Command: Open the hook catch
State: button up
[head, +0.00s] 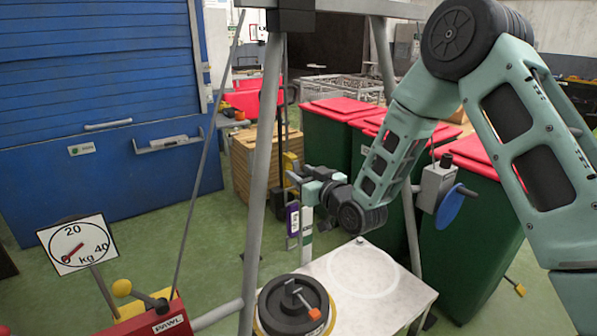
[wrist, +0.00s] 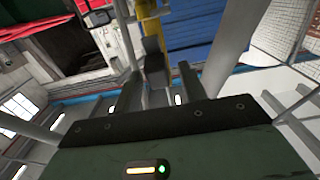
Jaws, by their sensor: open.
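My gripper (head: 298,181) is open at the end of my arm, beside the hanging chain in the middle of the head view. A yellow block (head: 290,163) hangs on the dark chain just above and behind the fingers. I cannot clearly make out the hook catch; the area around the hook is small and partly hidden by my gripper. In the wrist view, the two dark fingers of my gripper (wrist: 160,88) are spread, with a dark piece (wrist: 153,50) between or beyond them. A yellow part (wrist: 149,20) shows further up. I cannot tell whether anything touches the fingers.
Grey frame legs (head: 262,150) stand close on the left of my gripper. Green bins (head: 325,141) with red lids stand behind. A dial scale (head: 76,244) is front left.

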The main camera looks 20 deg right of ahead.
aim_at(297, 167)
grip_shut()
jog(key=shift+r+p, duration=0.15)
jog(key=shift+p, duration=0.15)
jog(key=g+p, duration=0.1)
jog(key=r+g+p, duration=0.1)
jog(key=p, duration=0.1)
jog(key=shift+s+d+r+g+h, duration=0.1)
jog(key=shift+s+r+g+h, duration=0.1)
jog(key=shift+s+g+h, duration=0.15)
jog(key=g+p, duration=0.1)
jog(key=p, duration=0.1)
jog(key=r+g+h+p, duration=0.1)
jog(key=p, duration=0.1)
jog(key=g+p, duration=0.2)
jog(key=shift+r+h, duration=0.25)
jog(key=shift+r, duration=0.05)
jog(key=g+p, duration=0.2)
jog(key=r+g+h+p, duration=0.1)
jog(key=g+p, duration=0.1)
jog(key=p, duration=0.1)
jog(key=shift+w+r+g, duration=0.1)
jog(key=shift+r+g, duration=0.1)
jog(key=shift+g, duration=0.05)
jog(key=shift+w+r+g+h+p, duration=0.15)
jog(key=shift+g+h+p, duration=0.2)
jog(key=shift+g+p, duration=0.45)
jog(key=shift+w+r+g+h+p, duration=0.1)
jog(key=shift+g+h+p, duration=0.25)
jog(key=shift+g+p, duration=0.45)
